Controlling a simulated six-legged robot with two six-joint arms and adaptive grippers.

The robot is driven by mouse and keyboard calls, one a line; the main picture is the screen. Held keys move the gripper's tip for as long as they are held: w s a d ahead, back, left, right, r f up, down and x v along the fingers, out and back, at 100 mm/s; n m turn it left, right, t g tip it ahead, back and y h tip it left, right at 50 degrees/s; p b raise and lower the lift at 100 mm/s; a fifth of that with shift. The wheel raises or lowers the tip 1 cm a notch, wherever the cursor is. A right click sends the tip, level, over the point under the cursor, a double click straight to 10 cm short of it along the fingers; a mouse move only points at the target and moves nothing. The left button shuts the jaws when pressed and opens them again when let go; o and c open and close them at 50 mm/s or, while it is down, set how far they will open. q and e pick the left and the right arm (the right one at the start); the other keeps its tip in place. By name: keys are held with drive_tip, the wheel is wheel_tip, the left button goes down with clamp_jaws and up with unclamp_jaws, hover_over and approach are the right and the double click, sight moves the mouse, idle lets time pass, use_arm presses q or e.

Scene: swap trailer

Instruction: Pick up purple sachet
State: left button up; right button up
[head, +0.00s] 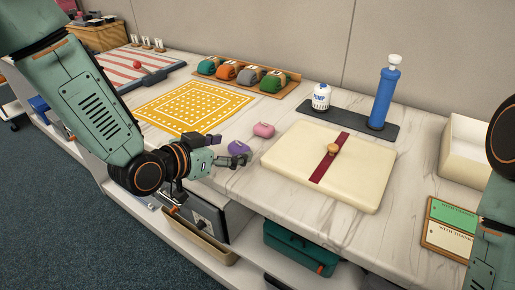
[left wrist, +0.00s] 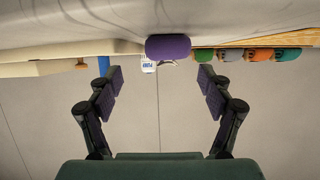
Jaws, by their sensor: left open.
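The purple sachet (head: 238,147) lies on the marble counter, just in front of a pink sachet (head: 263,130). My left gripper (head: 238,160) is open and empty near the counter's front edge, with its fingers pointing toward the purple sachet. In the left wrist view, which is upside down, the purple sachet (left wrist: 168,47) shows beyond and between the spread fingers (left wrist: 160,88), apart from them. The fingers partly cover the near side of the sachet in the head view. Part of my right arm shows at the right edge, but its gripper is out of view.
A cream board (head: 300,190) with a red band and a wooden knob lies right of the sachets. A yellow patterned mat (head: 190,105) lies behind left. A blue pump bottle (head: 384,98) and a white jar (head: 321,97) stand behind.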

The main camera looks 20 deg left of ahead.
sight(238, 147)
use_arm(q)
drive_tip(key=shift+w+a+f, duration=0.2)
drive_tip(key=shift+a+f, duration=0.1)
drive_tip(key=shift+s+a+b, duration=0.1)
drive_tip(key=shift+a+b, duration=0.2)
drive_tip(key=shift+a, duration=0.4)
drive_tip(key=shift+d, duration=0.25)
drive_tip(key=x, duration=0.2)
drive_tip(key=b+x, duration=0.1)
drive_tip(key=x, duration=0.2)
drive_tip(key=shift+s+d+r, duration=0.1)
drive_tip(key=shift+s+d, duration=0.1)
drive_tip(key=shift+d, duration=0.2)
drive_tip(key=shift+w+a+f, duration=0.25)
drive_tip(key=shift+w, duration=0.2)
drive_tip(key=shift+d, duration=0.1)
drive_tip(key=shift+w+d, duration=0.25)
drive_tip(key=shift+d, duration=0.2)
drive_tip(key=shift+c, duration=0.4)
drive_tip(key=shift+s+a, duration=0.15)
drive_tip(key=shift+a, duration=0.2)
drive_tip(key=c, duration=0.5)
drive_tip(key=shift+d, duration=0.3)
drive_tip(key=c, duration=0.4)
drive_tip(key=shift+a, duration=0.2)
drive_tip(key=shift+c, duration=0.4)
use_arm(e)
drive_tip(key=shift+s+a+f, duration=0.25)
drive_tip(key=shift+a+f, duration=0.45)
drive_tip(key=shift+f, duration=0.05)
